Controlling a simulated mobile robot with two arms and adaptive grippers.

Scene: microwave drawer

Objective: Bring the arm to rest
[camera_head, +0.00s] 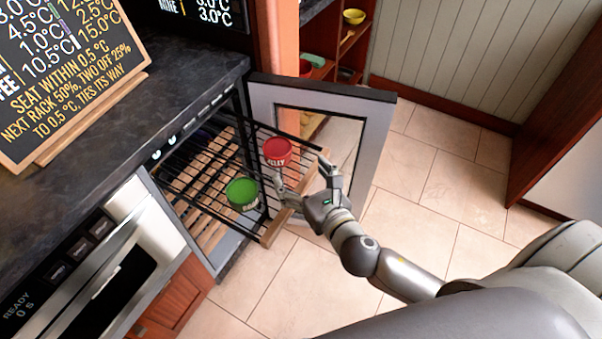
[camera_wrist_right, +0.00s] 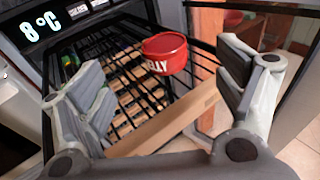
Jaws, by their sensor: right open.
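My right gripper (camera_head: 302,177) is open and empty at the front of the pulled-out wire rack (camera_head: 205,172). Its fingers are spread beside the rack's wooden front strip (camera_head: 272,232); I cannot tell whether they touch it. In the right wrist view, the two fingers (camera_wrist_right: 163,72) stand apart with the wooden strip (camera_wrist_right: 165,125) running between them. A red tub (camera_head: 277,150) stands on the rack just beyond the gripper; it also shows in the right wrist view (camera_wrist_right: 164,56). A green tub (camera_head: 242,192) stands on the rack to the left. My left gripper is out of view.
The cooler's glass door (camera_head: 378,125) stands open just behind the rack and right arm. A dark counter (camera_head: 150,110) with a chalkboard sign (camera_head: 65,75) is at left, above an appliance (camera_head: 110,275). Tiled floor (camera_head: 290,290) is clear in front. A wooden cabinet (camera_head: 555,120) is at right.

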